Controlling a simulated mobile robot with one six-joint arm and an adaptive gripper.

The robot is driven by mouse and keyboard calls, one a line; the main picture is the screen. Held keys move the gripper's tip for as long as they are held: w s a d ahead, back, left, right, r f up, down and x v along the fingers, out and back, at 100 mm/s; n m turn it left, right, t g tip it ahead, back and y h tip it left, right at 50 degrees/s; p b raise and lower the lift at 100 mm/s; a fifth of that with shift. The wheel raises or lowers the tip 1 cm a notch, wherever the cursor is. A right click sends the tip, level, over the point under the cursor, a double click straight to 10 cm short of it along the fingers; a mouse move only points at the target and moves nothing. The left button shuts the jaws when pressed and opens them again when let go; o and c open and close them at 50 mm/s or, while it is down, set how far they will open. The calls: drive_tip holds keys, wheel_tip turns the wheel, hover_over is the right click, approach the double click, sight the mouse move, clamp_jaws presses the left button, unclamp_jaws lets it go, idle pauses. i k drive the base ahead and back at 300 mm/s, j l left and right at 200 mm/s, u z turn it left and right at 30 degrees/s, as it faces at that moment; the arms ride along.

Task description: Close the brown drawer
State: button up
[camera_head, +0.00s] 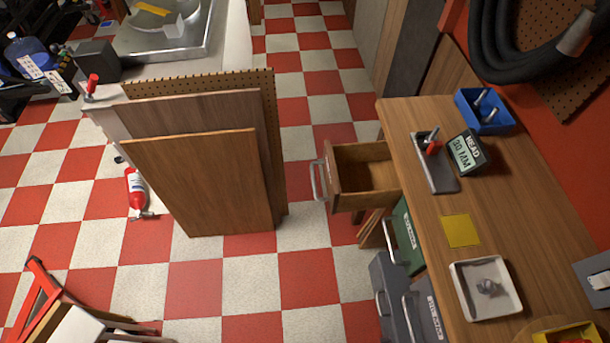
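The brown drawer (336,187) is pulled out from the wooden workbench (470,190) at the right of the head view. It stands open to the left, and its inside looks empty. A metal handle (319,180) is on its left-facing front. My gripper is not in view.
Wooden boards (200,180) stand upright across a narrow aisle left of the drawer. A green drawer (404,238) and grey drawers (395,295) are below the bench. A red extinguisher (136,193) and a tipped red-framed piece (45,300) are on the checkered floor, which is clear at lower centre.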

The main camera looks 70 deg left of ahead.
sight(360, 177)
drive_tip(key=u, duration=2.1)
drive_tip(key=i+u, duration=0.4)
drive_tip(key=i, duration=0.3)
